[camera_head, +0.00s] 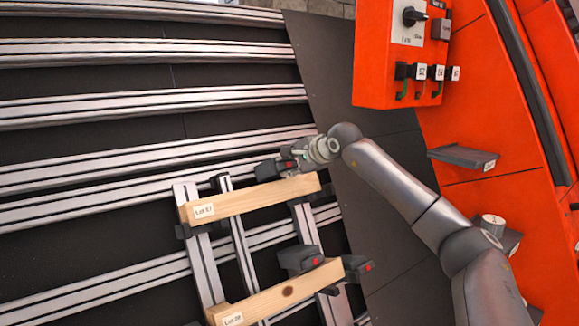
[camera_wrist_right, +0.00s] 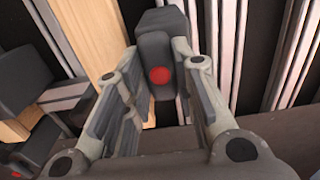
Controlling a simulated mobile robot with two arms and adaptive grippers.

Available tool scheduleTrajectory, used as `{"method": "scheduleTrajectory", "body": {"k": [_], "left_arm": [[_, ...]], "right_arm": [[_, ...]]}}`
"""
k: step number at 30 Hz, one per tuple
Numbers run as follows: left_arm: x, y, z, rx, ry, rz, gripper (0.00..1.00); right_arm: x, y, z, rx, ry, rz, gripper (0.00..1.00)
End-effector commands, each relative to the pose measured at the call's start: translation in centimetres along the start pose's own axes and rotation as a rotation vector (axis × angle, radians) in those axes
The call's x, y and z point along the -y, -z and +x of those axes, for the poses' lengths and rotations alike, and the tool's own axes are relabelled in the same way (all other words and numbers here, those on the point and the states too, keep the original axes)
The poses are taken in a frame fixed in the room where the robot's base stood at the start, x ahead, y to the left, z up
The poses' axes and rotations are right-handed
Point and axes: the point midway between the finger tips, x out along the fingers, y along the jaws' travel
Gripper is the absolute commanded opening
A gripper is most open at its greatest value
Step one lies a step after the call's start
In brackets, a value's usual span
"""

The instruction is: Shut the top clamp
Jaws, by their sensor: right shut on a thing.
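The top clamp (camera_head: 268,170) is a dark block beside the upper wooden beam (camera_head: 255,200), which is labelled "Lot 57" or similar. My right gripper (camera_head: 292,160) is at this clamp, its arm reaching in from the right. In the right wrist view, the clamp (camera_wrist_right: 163,45) stands between the two fingers of the gripper (camera_wrist_right: 155,95), with a red dot on its near face. The fingers are shut on it. Whether the clamp touches the beam is hard to tell. My left gripper is not in view.
A second beam (camera_head: 280,292) lies lower, with dark clamp blocks (camera_head: 300,258) bearing red dots near its right end. Aluminium rails (camera_head: 150,108) run across the left. An orange cabinet (camera_head: 382,60) with a knob and tags stands at upper right. Dark floor (camera_head: 330,70) lies between.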

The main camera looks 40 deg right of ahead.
Motion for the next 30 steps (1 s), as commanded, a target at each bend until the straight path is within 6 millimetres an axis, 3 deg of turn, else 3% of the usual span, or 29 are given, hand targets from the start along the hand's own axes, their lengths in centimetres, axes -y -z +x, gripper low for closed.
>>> {"method": "scheduleTrajectory", "body": {"k": [5,19,30], "left_arm": [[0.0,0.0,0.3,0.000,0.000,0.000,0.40],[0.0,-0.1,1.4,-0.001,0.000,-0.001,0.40],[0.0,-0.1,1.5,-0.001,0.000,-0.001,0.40]], "right_arm": [[-0.1,0.0,0.1,0.000,-0.001,0.070,0.00],[-0.1,0.0,0.1,0.000,-0.002,0.649,0.00],[-0.1,0.0,0.0,-0.002,-0.002,0.723,0.00]]}}
